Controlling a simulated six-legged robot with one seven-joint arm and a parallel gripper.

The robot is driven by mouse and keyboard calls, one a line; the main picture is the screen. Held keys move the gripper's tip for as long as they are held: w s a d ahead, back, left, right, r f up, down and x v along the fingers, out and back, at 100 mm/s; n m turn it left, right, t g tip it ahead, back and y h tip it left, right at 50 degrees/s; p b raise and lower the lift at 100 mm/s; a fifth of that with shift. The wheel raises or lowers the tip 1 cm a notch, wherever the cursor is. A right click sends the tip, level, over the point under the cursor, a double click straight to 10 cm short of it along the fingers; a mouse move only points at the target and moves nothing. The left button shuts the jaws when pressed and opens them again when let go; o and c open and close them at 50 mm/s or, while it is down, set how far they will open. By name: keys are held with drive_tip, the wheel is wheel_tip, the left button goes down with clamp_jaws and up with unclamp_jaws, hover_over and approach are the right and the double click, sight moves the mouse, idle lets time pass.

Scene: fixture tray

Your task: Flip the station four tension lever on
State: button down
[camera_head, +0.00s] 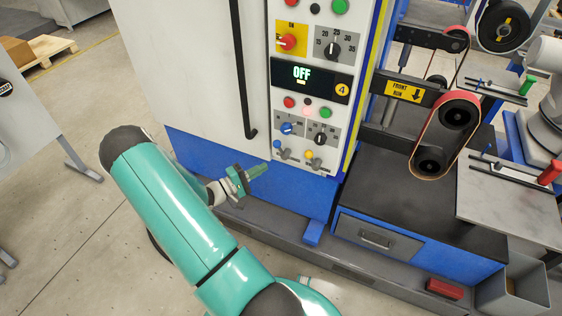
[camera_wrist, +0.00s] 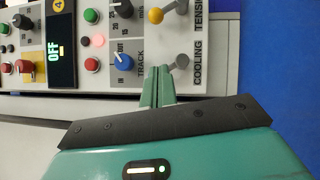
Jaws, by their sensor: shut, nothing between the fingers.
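The station four panel (camera_head: 300,110) shows a yellow "4" and a display (camera_head: 300,76) reading OFF. The tension lever, with a yellow ball (camera_head: 309,155), is at the panel's lower right; its ball (camera_wrist: 156,15) is at the top edge of the wrist view, beside the label TENSION. The ball sits above its grey base. The cooling lever (camera_head: 277,145), blue-balled, is to its left; in the wrist view its grey base (camera_wrist: 178,62) shows and its ball is hidden behind my fingers. My gripper (camera_head: 264,166) is shut and empty, low and left of both levers. Its green fingers also show in the wrist view (camera_wrist: 157,75).
A blue TRACK knob (camera_head: 288,128) and a black knob (camera_head: 320,138) sit just above the levers. A long black door handle (camera_head: 242,80) stands left of the panel. A belt grinder (camera_head: 440,130) and a drawer cabinet (camera_head: 380,238) are to the right.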

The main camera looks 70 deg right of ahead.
drive_tip(key=x, duration=0.9)
drive_tip(key=shift+s+d, duration=0.1)
drive_tip(key=shift+s, duration=0.05)
drive_tip(key=s, duration=0.2)
drive_tip(key=s+r, duration=0.1)
drive_tip(key=s, duration=0.1)
drive_tip(key=shift+d, duration=0.25)
